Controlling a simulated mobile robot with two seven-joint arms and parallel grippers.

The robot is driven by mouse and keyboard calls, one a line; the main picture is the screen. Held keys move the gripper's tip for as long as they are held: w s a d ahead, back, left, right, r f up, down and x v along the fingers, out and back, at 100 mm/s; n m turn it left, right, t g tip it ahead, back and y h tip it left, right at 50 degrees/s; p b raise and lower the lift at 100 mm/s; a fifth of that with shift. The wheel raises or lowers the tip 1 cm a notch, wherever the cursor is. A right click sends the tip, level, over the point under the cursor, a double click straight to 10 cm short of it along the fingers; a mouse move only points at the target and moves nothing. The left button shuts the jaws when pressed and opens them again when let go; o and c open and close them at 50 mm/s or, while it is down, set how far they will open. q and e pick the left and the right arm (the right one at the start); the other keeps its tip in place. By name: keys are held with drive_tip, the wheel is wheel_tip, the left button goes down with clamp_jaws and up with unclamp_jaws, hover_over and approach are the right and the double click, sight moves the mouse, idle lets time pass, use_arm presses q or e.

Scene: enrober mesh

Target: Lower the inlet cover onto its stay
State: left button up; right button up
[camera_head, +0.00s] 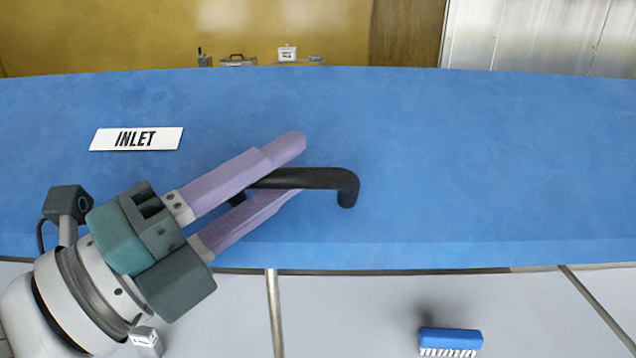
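The inlet cover (480,160) is a wide blue panel across the head view, with a white "INLET" label (136,139) at its left. A black bar handle (320,179) stands on the cover near the middle. My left gripper (290,168) reaches in from the lower left, with its two purple fingers on either side of the handle's left part. The bar fills the gap between them, and the gripper looks shut on it. The fingers hide part of the handle's left end. The stay does not show in a form I can make out. My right gripper is out of view.
Below the cover's near edge are pale panels (350,310) with a metal rod (274,310) and a blue brush-like block (450,341). Small items, including a dark case (238,60), stand beyond the far edge. The cover's right half is clear.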

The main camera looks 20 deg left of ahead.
use_arm(q)
drive_tip(key=b+v, duration=0.1)
drive_tip(key=v, duration=0.4)
drive_tip(key=shift+s+f, duration=0.1)
drive_tip(key=shift+s+a, duration=0.1)
